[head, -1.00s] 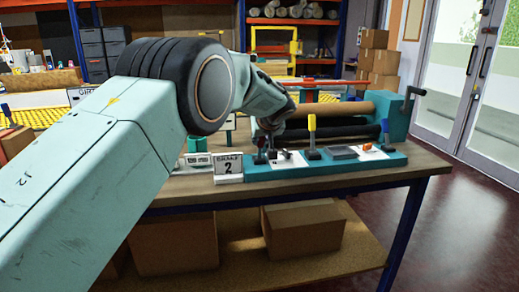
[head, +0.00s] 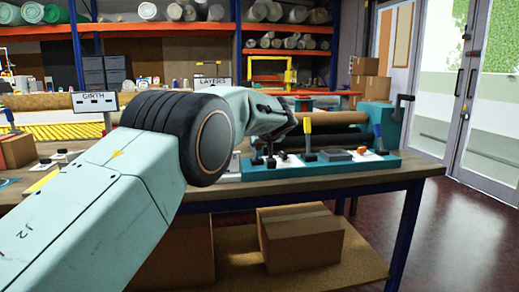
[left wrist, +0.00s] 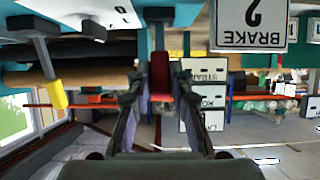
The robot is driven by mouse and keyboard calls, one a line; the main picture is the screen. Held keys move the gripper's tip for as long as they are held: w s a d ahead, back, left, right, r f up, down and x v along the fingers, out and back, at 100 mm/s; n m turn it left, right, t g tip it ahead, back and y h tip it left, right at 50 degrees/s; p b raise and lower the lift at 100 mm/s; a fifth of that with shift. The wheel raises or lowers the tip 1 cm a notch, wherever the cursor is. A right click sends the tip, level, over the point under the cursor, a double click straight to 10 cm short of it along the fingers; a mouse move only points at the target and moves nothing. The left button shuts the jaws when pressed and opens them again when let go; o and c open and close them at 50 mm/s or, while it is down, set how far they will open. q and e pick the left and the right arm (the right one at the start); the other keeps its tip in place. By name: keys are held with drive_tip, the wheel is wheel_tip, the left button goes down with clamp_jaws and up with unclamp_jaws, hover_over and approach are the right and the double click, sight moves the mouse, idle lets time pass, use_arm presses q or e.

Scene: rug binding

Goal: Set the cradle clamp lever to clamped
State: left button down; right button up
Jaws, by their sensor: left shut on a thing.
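My left gripper (head: 268,150) is at the left end of the teal control panel (head: 345,165) on the bench, partly hidden by my own arm. In the left wrist view, which is upside down, my left gripper (left wrist: 161,98) is shut on a red lever handle (left wrist: 160,72). I cannot read a label for this lever. A yellow-handled lever (head: 308,126) stands upright to the right of the gripper, and it also shows in the left wrist view (left wrist: 57,95). A blue-handled lever (head: 378,137) stands farther right. My right gripper is not in view.
A "BRAKE 2" sign (left wrist: 252,25) stands close beside the held lever. Behind the panel are a brown roll (head: 335,118) and a teal end housing with a crank (head: 400,106). A cardboard box (head: 300,238) sits on the lower shelf. The floor at right is clear.

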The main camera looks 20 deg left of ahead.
use_arm(q)
drive_tip(key=shift+f, duration=0.15)
idle(0.3)
drive_tip(key=c, duration=1.2)
unclamp_jaws()
drive_tip(key=shift+d, duration=0.1)
drive_tip(key=v, duration=1.2)
